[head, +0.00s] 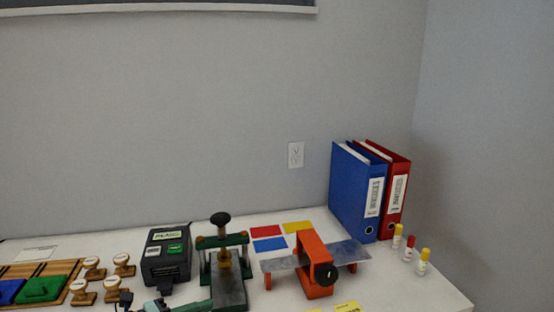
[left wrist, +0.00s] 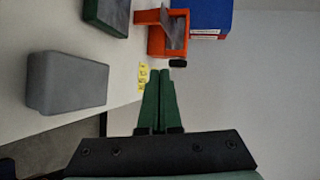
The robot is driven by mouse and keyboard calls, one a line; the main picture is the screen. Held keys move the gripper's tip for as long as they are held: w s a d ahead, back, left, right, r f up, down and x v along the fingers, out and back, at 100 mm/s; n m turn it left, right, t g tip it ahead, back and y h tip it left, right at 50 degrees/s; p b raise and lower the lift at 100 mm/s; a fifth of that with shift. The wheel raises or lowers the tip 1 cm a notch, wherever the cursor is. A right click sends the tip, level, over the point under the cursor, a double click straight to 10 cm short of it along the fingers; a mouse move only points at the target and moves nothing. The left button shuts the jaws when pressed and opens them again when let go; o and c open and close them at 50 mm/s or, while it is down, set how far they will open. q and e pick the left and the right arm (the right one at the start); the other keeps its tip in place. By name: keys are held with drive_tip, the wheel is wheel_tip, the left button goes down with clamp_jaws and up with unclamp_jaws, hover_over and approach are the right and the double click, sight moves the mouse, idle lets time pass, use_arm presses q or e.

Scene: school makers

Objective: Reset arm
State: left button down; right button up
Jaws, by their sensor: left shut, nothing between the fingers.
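My left gripper (left wrist: 160,74) shows in the left wrist view with its two green fingers together and nothing between them. In the head view only a small green part of it (head: 188,305) shows at the bottom edge, in front of the green press (head: 228,290). In the left wrist view the fingers point toward the orange device (left wrist: 156,42), which stands beyond them; they look apart from it. My right gripper is in neither view.
On the white table stand a black box (head: 166,258), wooden-handled stamps (head: 94,269), blue (head: 356,195) and red (head: 398,190) binders, and small bottles (head: 423,262). A grey block (left wrist: 68,82) shows in the left wrist view. The wall is behind; air above the table is clear.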

use_arm(q)
drive_tip(key=s+f+n+y+p, duration=0.1)
drive_tip(key=s+f+n+y, duration=0.3)
drive_tip(key=s+f+n, duration=0.6)
drive_tip(key=s+f+n+y+p, duration=0.1)
drive_tip(key=s+f+n+y, duration=0.3)
drive_tip(key=s+f+n, duration=0.6)
drive_tip(key=s+n, duration=0.5)
drive_tip(key=s, duration=0.2)
drive_tip(key=shift+g+y, duration=0.3)
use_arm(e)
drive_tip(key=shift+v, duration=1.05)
